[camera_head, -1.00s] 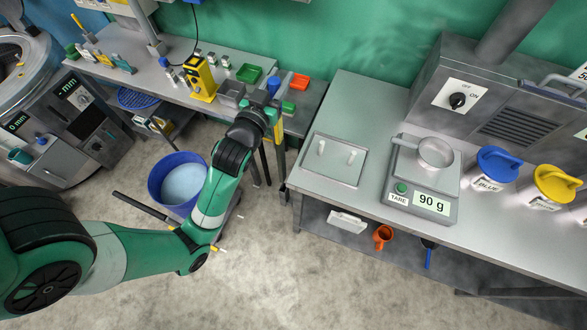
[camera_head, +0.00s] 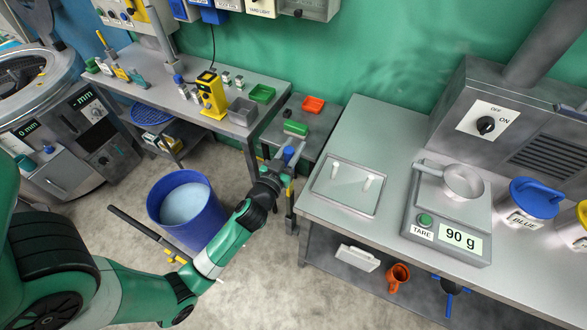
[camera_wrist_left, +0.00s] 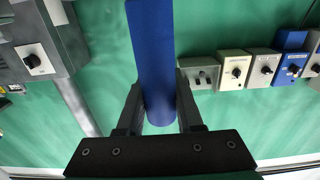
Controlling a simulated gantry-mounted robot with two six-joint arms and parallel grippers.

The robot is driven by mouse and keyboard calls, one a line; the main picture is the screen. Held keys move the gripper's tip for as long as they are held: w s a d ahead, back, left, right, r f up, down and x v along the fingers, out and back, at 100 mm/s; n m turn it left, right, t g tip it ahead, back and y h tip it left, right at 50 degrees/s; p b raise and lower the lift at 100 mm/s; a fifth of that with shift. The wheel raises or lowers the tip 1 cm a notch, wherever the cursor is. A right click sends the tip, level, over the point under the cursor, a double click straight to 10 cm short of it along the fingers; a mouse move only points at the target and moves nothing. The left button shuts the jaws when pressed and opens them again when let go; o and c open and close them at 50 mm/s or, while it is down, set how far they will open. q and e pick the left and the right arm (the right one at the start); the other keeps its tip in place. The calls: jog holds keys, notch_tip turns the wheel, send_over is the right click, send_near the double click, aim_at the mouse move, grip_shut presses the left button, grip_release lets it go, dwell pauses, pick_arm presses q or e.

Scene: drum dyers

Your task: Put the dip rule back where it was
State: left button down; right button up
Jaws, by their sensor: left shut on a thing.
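My left gripper (camera_head: 285,158) is in front of the small side table's front edge, left of the grey bench. It is shut on a blue bar (camera_wrist_left: 152,60), which I take to be the handle of the dip rule. In the left wrist view the blue bar stands between the two dark fingers. In the head view only a small blue part of it shows at the fingers. A narrow yellow piece (camera_head: 290,190) shows just below the gripper; I cannot tell whether it belongs to the rule. My right gripper is not in view.
A blue tub (camera_head: 188,208) of pale liquid stands on the floor beside my left arm.

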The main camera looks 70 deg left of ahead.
pick_arm(q)
notch_tip(320, 180, down, 8)
jog(key=b, duration=0.4)
jog(key=shift+r, duration=0.15)
jog(key=shift+f+b, duration=0.25)
jog(key=shift+b, duration=0.25)
jog(key=c, duration=0.6)
grip_release()
jog(key=shift+o, duration=0.2)
jog(key=b+v, duration=0.2)
jog(key=v, duration=1)
jog(key=shift+r+b, duration=0.25)
jog(key=shift+b, duration=0.05)
